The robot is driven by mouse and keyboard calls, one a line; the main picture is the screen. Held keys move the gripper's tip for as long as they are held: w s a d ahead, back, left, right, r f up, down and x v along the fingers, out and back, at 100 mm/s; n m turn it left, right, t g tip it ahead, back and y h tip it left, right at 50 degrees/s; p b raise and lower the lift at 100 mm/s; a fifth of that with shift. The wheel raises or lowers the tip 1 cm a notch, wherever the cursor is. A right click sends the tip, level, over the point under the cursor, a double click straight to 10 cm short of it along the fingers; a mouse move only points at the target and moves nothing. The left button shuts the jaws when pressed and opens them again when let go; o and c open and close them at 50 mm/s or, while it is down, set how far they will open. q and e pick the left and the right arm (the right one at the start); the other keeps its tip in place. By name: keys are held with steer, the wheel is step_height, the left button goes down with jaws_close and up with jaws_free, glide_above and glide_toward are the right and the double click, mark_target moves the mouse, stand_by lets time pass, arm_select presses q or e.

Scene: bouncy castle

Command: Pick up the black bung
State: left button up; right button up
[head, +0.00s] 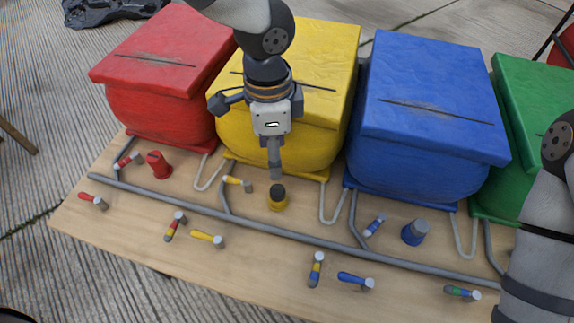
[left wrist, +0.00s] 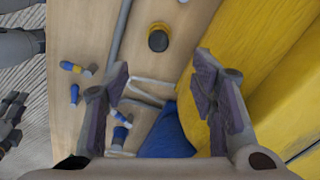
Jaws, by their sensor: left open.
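The black bung (head: 278,190) sits on a short yellow fitting on the wooden board, in front of the yellow inflatable box. It is also near the top middle of the left wrist view (left wrist: 158,40). My left gripper (head: 262,145) hangs in front of the yellow box, above and behind the bung. In the left wrist view my left gripper (left wrist: 163,75) has its fingers wide apart with nothing between them, and the bung shows beyond the fingertips. My right arm enters at the right edge of the head view. Dark parts at the wrist view's left edge may be my right gripper.
A red fitting (head: 158,165) and a blue fitting (head: 414,232) stand either side. Several small coloured hammer-like pieces, such as a yellow one (head: 207,238), lie on the board (head: 130,240). A grey pipe (head: 280,232) runs along it. The yellow box (head: 320,60) is close behind my left gripper.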

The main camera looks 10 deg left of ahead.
mark_target(277, 190)
arm_select(q)
steer(key=f, duration=0.6)
steer(key=f+b, duration=0.1)
steer(key=f, duration=0.4)
steer(key=shift+s+d+f, duration=0.1)
steer(key=shift+d+f, duration=0.1)
steer(key=shift+f, duration=0.2)
steer(key=shift+r, duration=0.1)
steer(key=c, duration=1)
arm_select(e)
steer(key=shift+s+d+f+g, duration=0.15)
steer(key=shift+s+f+g, duration=0.15)
steer(key=shift+s+f, duration=0.7)
